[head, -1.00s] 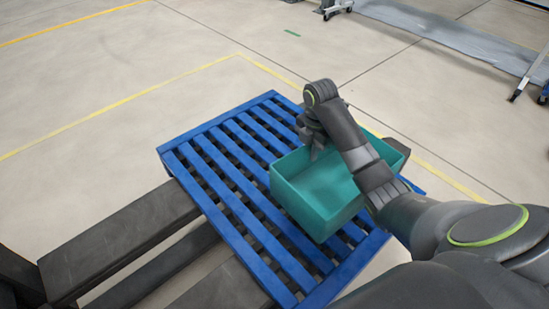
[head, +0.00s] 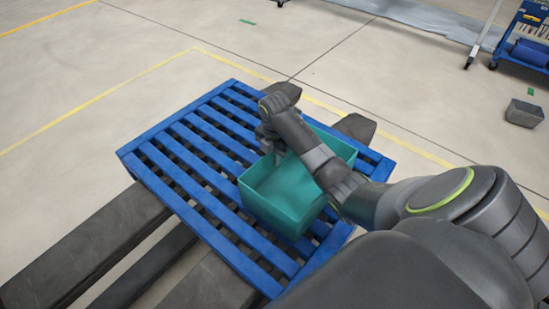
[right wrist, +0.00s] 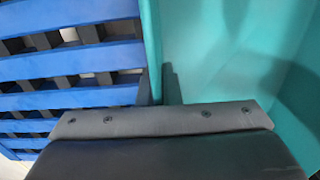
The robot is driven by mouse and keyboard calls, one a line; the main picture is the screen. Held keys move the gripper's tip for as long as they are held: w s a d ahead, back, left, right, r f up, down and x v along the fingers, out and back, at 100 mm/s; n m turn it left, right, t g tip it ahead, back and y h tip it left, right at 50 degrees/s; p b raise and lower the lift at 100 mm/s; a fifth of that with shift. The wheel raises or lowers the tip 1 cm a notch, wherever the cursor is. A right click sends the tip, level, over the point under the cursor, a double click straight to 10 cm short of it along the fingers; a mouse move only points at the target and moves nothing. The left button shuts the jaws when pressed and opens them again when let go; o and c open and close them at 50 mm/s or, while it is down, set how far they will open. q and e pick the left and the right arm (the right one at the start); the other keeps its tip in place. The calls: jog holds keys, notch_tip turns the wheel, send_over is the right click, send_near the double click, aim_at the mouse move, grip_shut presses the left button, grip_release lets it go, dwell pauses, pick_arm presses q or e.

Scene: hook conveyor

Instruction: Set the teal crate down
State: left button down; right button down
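The teal crate (head: 283,212), an open-topped box, is over the right part of the blue slatted pallet (head: 190,150). It looks level and close to the slats, but I cannot tell whether its base touches them. My right gripper (head: 273,150) reaches down at the crate's left rim. In the right wrist view, its two fingers (right wrist: 158,88) stand either side of the crate's wall (right wrist: 152,35), close against it. The crate's inside fills the right of that view, and pallet slats (right wrist: 75,98) fill the left. My right forearm hides part of the crate. My left gripper is not in view.
The left part of the pallet is bare. Open concrete floor with yellow lines lies beyond it. A small grey bin (head: 524,113) stands on the floor at the far right, near a blue cart (head: 527,45).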

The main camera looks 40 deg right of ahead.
jog(key=shift+r, duration=0.1)
jog(key=c, duration=2)
grip_release()
jog(key=shift+c, duration=0.2)
jog(key=o, duration=0.4)
